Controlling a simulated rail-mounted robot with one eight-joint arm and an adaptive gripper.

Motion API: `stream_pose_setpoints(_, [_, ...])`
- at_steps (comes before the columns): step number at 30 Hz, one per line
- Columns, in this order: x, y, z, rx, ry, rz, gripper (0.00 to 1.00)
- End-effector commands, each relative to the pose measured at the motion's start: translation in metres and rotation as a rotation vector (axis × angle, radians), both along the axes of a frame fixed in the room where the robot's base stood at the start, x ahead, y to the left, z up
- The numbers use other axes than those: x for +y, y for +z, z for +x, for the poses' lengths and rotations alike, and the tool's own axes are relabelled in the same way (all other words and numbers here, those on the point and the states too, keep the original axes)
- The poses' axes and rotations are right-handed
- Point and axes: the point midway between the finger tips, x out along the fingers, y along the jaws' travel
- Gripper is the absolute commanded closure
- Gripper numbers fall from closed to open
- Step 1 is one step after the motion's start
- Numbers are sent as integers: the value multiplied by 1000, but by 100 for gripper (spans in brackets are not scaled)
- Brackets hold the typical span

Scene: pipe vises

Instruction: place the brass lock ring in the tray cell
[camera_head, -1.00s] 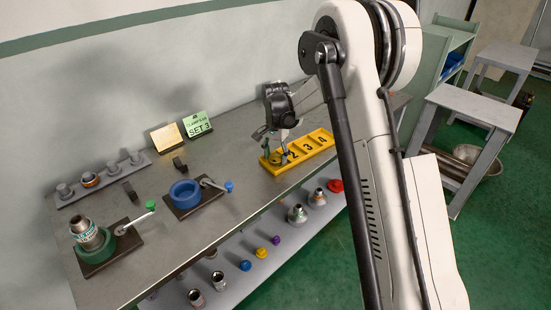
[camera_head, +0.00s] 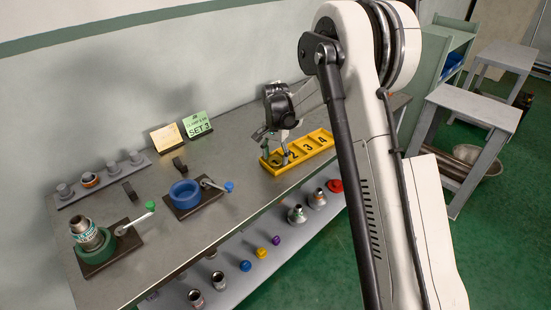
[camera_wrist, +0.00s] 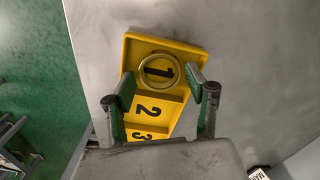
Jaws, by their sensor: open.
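The yellow tray (camera_head: 327,148) lies on the bench, with numbered cells in a row. In the wrist view the tray (camera_wrist: 190,50) shows cells 1, 2 and 3. The brass lock ring (camera_wrist: 142,71) lies in cell 1, around the printed number. My gripper (camera_wrist: 163,85) is open, with one green-padded finger on each side of the tray near cell 1 and the ring between them. In the head view my gripper (camera_head: 277,153) is low over the tray's near left end. The fingers partly hide cells 1 and 2 there.
A blue-ringed vise (camera_head: 185,192) and a green-ringed vise (camera_head: 95,247) holding a pipe fitting stand left on the bench. A peg rail (camera_head: 103,178) and two sign cards (camera_head: 197,124) are behind. A lower shelf (camera_head: 237,279) holds fittings and coloured caps.

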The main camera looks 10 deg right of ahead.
Motion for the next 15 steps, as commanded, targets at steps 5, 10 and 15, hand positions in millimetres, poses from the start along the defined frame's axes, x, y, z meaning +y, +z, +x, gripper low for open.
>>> stream_pose_setpoints(5, [0,34,0,0,0,0,48])
stream_pose_setpoints(10, [0,69,0,0,0,0,48])
stream_pose_setpoints(15, [0,95,0,0,0,0,48])
